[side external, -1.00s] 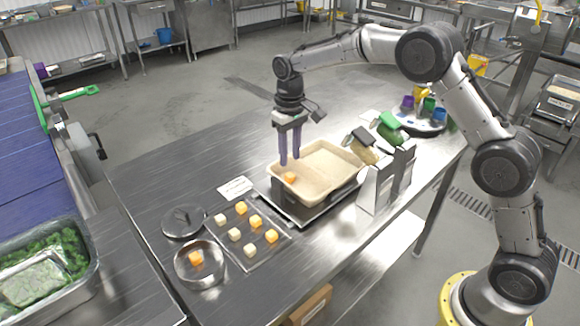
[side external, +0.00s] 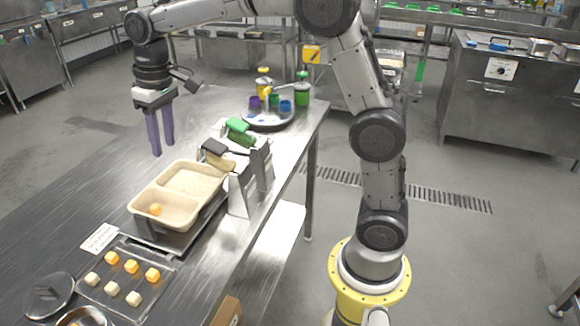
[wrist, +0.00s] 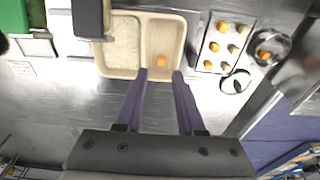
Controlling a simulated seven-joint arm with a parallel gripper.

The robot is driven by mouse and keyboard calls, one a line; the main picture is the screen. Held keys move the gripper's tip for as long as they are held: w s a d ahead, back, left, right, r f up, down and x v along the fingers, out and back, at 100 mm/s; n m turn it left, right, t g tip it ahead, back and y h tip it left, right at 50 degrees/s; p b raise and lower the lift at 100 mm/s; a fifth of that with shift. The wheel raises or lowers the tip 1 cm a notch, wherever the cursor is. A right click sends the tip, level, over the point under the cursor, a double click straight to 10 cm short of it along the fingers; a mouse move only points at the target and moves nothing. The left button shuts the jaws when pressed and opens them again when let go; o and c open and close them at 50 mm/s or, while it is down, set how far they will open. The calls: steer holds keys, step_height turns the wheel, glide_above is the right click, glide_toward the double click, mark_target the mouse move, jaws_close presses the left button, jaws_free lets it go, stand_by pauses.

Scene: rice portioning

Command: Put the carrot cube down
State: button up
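An orange carrot cube (side external: 155,210) lies in the nearer-left compartment of the beige two-compartment tray (side external: 143,192). It also shows in the wrist view (wrist: 160,60), in the right compartment. My gripper (side external: 161,150) has two purple fingers and hangs above and behind the tray, clear of the cube. The wrist view shows its fingers apart with nothing between them (wrist: 160,75), so it is open and empty. The other compartment looks to hold a pale layer of rice.
A flat metal tray (side external: 152,298) with several orange and pale cubes lies at front left, beside a round lid (side external: 47,297) and a metal bowl (side external: 82,318). Upright metal holders (side external: 240,195) stand right of the beige tray. A round platter (side external: 267,122) with coloured cups is at the back.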

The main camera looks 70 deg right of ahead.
steer(key=s+d+r+t, duration=0.1)
steer(key=s+r+t, duration=0.15)
steer(key=s, duration=1.25)
steer(key=s+f+t, duration=0.1)
steer(key=s+f, duration=0.3)
steer(key=s, duration=0.8)
steer(key=shift+s+d+f+t, duration=0.2)
steer(key=shift+s+d+t, duration=0.1)
steer(key=shift+s+t, duration=0.05)
